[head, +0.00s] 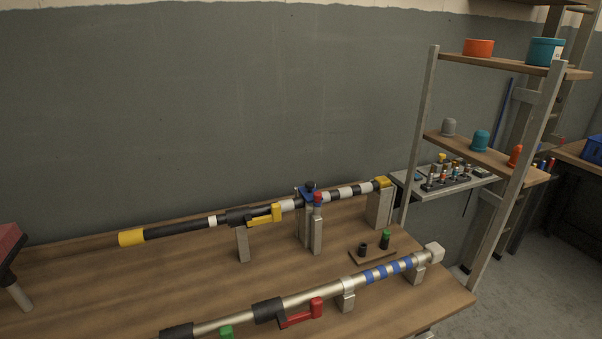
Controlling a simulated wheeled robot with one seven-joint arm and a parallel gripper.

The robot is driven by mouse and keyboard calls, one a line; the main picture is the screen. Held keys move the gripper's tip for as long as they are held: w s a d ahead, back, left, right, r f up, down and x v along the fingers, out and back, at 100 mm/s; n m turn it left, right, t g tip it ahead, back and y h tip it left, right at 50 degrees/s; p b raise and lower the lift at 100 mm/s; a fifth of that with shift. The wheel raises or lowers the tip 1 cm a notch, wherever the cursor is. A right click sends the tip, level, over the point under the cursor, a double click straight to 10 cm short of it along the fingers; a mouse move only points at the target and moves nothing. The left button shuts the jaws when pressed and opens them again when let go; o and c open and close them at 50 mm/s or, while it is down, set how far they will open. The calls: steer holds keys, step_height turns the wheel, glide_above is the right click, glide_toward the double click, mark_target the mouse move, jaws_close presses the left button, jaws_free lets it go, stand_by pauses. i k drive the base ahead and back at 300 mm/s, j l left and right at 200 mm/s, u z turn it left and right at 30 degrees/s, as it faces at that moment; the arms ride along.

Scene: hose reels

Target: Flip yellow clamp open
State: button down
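The yellow clamp (265,215) sits on a dark rod (183,228) that lies level on grey supports at the back of the wooden table. It is a yellow lever beside a black collar (240,217), lying along the rod and pointing right. Whether its latch is seated is too small to tell. The rod has a yellow left end (132,238), white bands and a yellow right end (383,183). My gripper is not in the head view.
A silver rod (325,292) with blue bands and a red lever (302,315) lies nearer. A blue clamp (307,190) and red-topped post (317,225) stand right of the yellow clamp. A shelf rack (424,120) stands at right. The table's left middle (110,285) is clear.

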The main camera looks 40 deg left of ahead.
mark_target(276, 216)
steer(key=i+l+u, duration=0.1)
steer(key=i+u, duration=0.4)
steer(key=i+l+u, duration=0.2)
steer(key=u, duration=0.3)
steer(key=i+l+u, duration=0.3)
steer(key=u, duration=0.2)
steer(key=l, duration=0.1)
